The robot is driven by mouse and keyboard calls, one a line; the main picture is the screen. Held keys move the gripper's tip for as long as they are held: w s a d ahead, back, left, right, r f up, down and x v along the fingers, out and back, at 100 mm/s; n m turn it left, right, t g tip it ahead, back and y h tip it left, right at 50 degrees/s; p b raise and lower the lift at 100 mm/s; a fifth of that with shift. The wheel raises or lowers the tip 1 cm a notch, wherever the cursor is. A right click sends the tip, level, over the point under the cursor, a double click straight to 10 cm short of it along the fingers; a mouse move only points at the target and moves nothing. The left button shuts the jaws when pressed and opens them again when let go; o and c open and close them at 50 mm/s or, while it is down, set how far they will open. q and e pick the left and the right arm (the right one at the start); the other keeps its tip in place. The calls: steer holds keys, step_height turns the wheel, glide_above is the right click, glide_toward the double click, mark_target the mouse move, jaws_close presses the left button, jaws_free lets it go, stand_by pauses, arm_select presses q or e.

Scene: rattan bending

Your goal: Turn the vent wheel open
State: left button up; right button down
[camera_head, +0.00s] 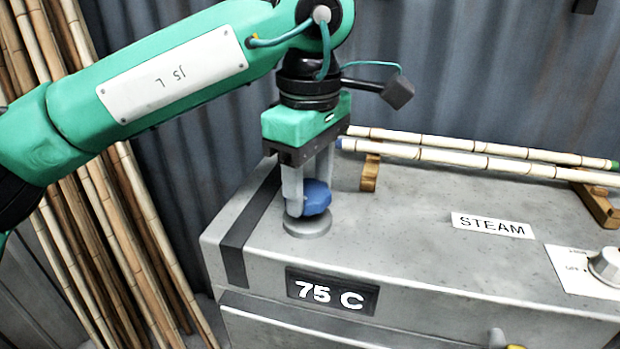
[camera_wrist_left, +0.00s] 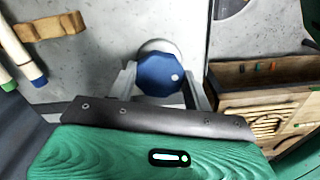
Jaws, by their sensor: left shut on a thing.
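The blue vent wheel (camera_head: 317,197) sits on a round grey base (camera_head: 307,226) on top of the steam box (camera_head: 400,235), near its left end. My left gripper (camera_head: 308,200) points down from above, with one finger on each side of the wheel, and is shut on it. The left wrist view shows the wheel (camera_wrist_left: 159,75) as a blue many-sided knob with a small pale dot on its right side, between the two fingers (camera_wrist_left: 160,85). My right gripper is in neither view.
Bamboo poles (camera_head: 480,160) lie on wooden rests (camera_head: 370,173) along the back of the box. A "STEAM" label (camera_head: 492,225), a "75 C" display (camera_head: 332,292) and a white knob (camera_head: 605,266) are on the box. More poles (camera_head: 100,220) lean at the left.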

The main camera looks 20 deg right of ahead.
mark_target(310, 191)
arm_select(q)
steer(key=shift+r+m, duration=0.1)
steer(key=shift+m, duration=0.4)
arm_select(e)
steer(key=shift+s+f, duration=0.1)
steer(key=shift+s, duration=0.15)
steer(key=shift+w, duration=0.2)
arm_select(q)
steer(key=o, duration=1)
steer(key=shift+c, duration=0.2)
step_height(310, 191, up, 14)
steer(key=shift+f, duration=0.25)
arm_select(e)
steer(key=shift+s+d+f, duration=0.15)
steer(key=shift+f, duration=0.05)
